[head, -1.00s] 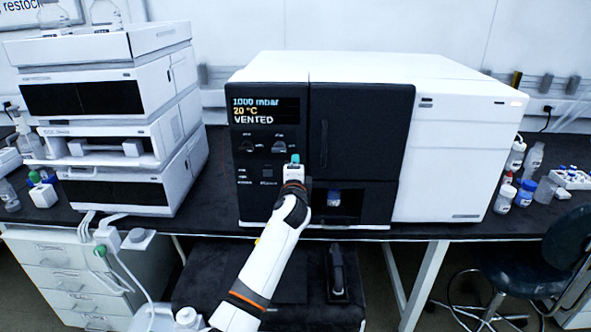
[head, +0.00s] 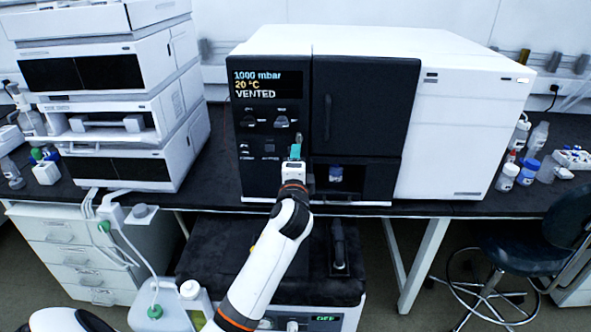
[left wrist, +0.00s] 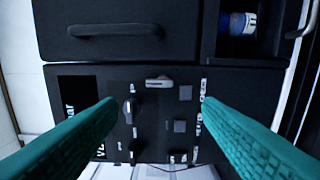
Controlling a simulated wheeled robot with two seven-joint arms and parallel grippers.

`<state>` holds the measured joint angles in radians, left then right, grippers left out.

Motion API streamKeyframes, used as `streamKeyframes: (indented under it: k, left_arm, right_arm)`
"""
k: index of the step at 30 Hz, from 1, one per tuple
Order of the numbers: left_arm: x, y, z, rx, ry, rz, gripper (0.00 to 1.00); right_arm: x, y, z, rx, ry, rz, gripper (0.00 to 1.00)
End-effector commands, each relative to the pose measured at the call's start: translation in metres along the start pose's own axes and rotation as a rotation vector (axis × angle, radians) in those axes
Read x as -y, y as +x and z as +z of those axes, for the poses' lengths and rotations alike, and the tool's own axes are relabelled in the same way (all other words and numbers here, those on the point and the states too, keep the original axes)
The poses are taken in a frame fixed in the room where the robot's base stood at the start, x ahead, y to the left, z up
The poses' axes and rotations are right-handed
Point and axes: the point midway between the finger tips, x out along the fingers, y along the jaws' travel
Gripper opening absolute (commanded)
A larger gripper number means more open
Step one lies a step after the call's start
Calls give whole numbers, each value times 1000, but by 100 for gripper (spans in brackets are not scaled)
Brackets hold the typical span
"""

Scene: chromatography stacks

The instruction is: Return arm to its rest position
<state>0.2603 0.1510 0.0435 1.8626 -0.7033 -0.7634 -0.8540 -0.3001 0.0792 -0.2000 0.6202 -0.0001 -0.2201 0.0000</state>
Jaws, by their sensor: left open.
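My left gripper (head: 296,152) is at the end of my white arm, in front of the black control panel of the large white instrument (head: 455,125). In the left wrist view its two teal fingers (left wrist: 157,125) are wide apart with nothing between them. The panel's knobs and buttons (left wrist: 155,120) show beyond the gap; the fingertips look apart from them. The arm is still stretched out towards the instrument. My right gripper is in neither view.
The instrument's display (head: 268,85) reads 1000 mbar, 20 °C, VENTED. A blue-capped vial (head: 335,174) stands in the open niche right of my gripper. Stacked modules (head: 110,75) stand left, a black box (head: 215,245) below the bench, a stool (head: 515,250) right.

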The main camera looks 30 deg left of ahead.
Motion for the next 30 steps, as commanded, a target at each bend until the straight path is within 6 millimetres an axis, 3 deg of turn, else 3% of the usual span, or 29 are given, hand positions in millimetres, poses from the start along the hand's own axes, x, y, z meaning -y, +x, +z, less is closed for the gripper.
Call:
streamKeyframes:
  k: [7, 23, 26, 29, 30]
  left_arm:
    - [0, -21, 0, -1, -1, 0, 60]
    - [1, -22, 0, 0, -2, -2, 60]
    - [13, -30, -1, 3, -37, -40, 60]
    - [48, -54, -4, 5, -140, -154, 60]
    - [68, -69, -6, 1, -199, -223, 60]
  right_arm:
    - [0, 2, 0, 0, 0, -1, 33]
    - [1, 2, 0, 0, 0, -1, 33]
    - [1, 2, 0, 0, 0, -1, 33]
    - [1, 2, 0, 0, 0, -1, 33]
    - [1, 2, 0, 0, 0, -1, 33]
